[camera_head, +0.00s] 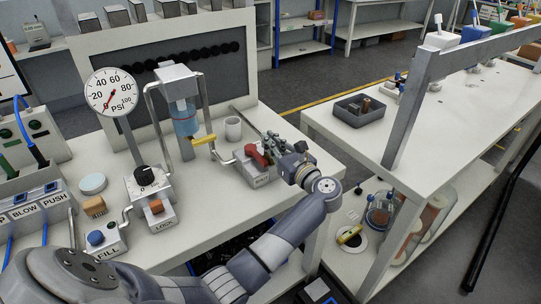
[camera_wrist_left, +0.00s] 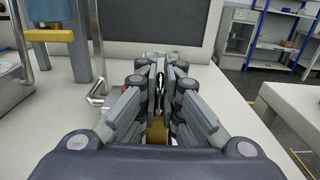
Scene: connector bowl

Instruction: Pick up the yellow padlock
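My left gripper (camera_head: 274,146) is over the right part of the table, just beside a red-handled valve block (camera_head: 253,158). In the left wrist view its fingers (camera_wrist_left: 161,77) are drawn close together. A dull yellow body (camera_wrist_left: 157,132), which looks like the padlock, shows in the narrow gap between them, with a dark, shiny curved part above it. The fingers appear to pinch it, but they hide most of it. In the head view I cannot make the padlock out behind the gripper. My right gripper is not in view.
A pressure gauge (camera_head: 111,91), a blue-liquid cylinder with pipes (camera_head: 184,117), a yellow valve handle (camera_head: 204,140) and a white cup (camera_head: 233,128) stand on the table left of the gripper. A second table (camera_head: 330,125) with a dark tray (camera_head: 345,112) is on the right.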

